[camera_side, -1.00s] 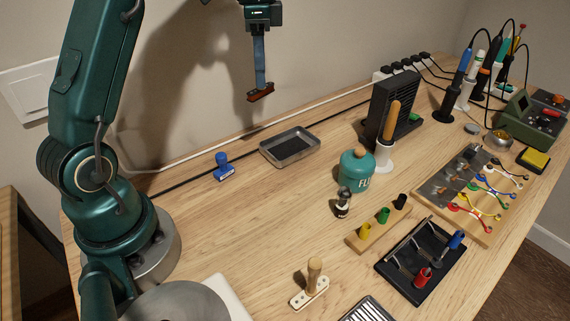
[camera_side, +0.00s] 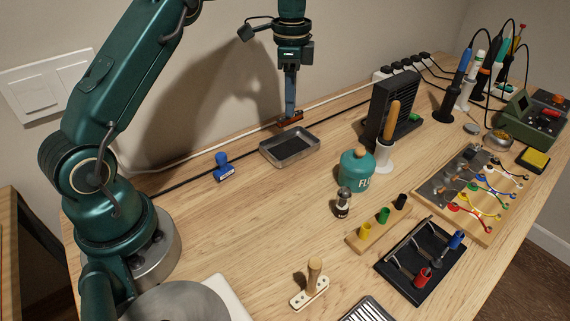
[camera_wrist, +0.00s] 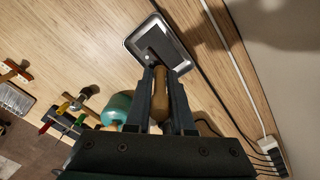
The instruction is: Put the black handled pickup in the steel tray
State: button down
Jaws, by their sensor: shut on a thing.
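The steel tray (camera_side: 313,148) lies on the bench with a dark patch on its floor; it also shows in the wrist view (camera_wrist: 131,43). My gripper (camera_side: 290,112) points down, shut on a pickup. The held pickup (camera_side: 289,121) shows a red-brown base below the fingertips, near the tray's back edge in the side view; I cannot tell its exact height. In the wrist view its handle (camera_wrist: 160,92) looks brown between the fingers, not black. I see no black handle.
A blue-handled pickup (camera_side: 225,172) stands left of the tray, and a wooden-handled one (camera_side: 314,272) at the front. A teal flux bottle (camera_side: 354,176) and a black fan unit (camera_side: 401,97) stand to the right. A white cable (camera_side: 218,145) runs behind.

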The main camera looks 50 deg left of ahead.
jog(key=shift+f, duration=3.6)
jog(key=c, duration=0.8)
grip_release()
jog(key=shift+f, duration=0.1)
